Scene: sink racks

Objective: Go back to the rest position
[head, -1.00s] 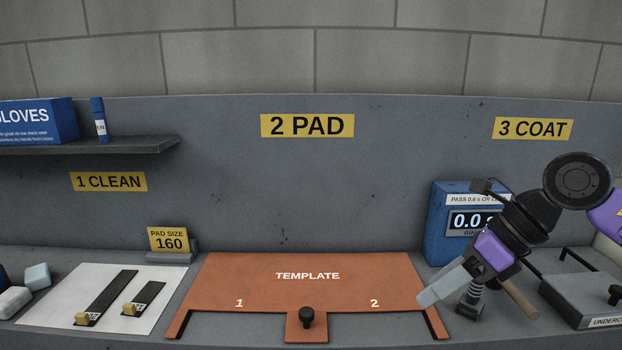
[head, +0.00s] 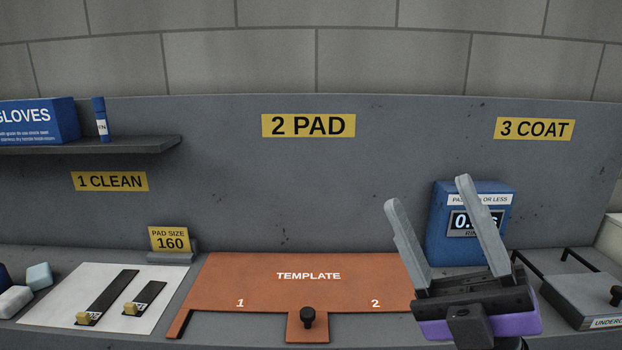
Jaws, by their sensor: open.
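My gripper (head: 434,212) is in the right half of the head view. Its two pale grey fingers point up and stand wide apart, with nothing between them. It is in front of the blue timer box (head: 447,200) and the right end of the orange template (head: 308,262). The gripper body hides the template's right leg and part of the box's display.
A white sheet with two black strips (head: 112,298) lies at left, beside pale blocks (head: 38,276). A shelf (head: 90,145) holds a blue gloves box (head: 38,121) and a blue tube (head: 100,119). A grey lidded tray (head: 580,290) is at right. The template's black knob (head: 308,318) stands up.

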